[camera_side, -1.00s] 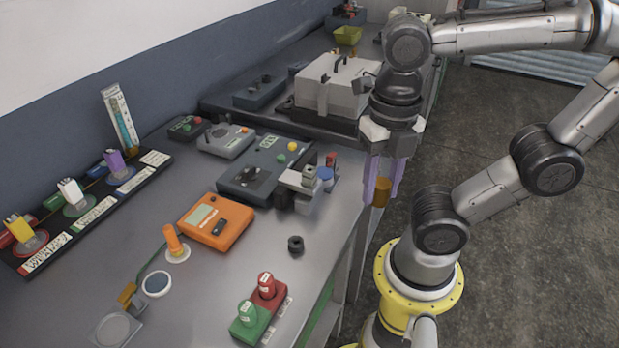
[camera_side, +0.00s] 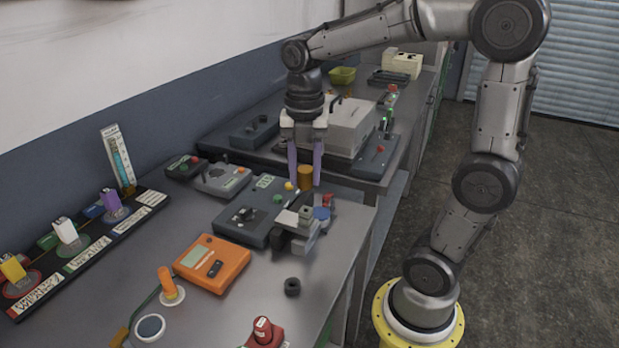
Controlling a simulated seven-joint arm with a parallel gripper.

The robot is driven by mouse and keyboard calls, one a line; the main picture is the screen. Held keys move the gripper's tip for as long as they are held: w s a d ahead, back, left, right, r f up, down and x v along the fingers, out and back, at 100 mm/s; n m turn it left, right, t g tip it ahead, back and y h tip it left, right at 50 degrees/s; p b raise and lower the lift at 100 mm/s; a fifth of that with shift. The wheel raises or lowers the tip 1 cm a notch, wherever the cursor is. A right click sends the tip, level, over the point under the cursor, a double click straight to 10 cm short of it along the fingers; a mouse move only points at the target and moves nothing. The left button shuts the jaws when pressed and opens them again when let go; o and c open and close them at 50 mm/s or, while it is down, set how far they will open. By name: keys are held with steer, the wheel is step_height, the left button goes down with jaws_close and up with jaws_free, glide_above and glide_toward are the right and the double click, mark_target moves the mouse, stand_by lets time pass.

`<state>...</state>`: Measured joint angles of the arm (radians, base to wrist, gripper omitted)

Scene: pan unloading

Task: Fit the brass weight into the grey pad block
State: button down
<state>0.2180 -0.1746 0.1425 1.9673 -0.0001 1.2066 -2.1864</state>
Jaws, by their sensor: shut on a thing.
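The brass weight (camera_side: 305,179), a small gold-brown cylinder, hangs upright between the purple fingers of my gripper (camera_side: 305,180). My gripper points down and is shut on the weight, over the far part of the bench near the dark grey control box. A light grey block assembly (camera_side: 294,233) stands just below and in front of it, beside that box. It may be the grey pad block, but I cannot tell for certain. The weight looks apart from it; the height gap is hard to judge.
A dark grey control box (camera_side: 245,221), an orange meter (camera_side: 212,263) and a black ring (camera_side: 292,287) are on the bench (camera_side: 250,310). A large grey-white case (camera_side: 350,125) stands behind my gripper. A red-topped block (camera_side: 263,332) is at the front edge.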

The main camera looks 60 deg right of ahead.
steer(key=shift+f, duration=2.15)
steer(key=shift+f, duration=0.85)
steer(key=shift+c, duration=2.1)
jaws_free()
step_height(320, 180, up, 14)
steer(key=shift+f, duration=0.1)
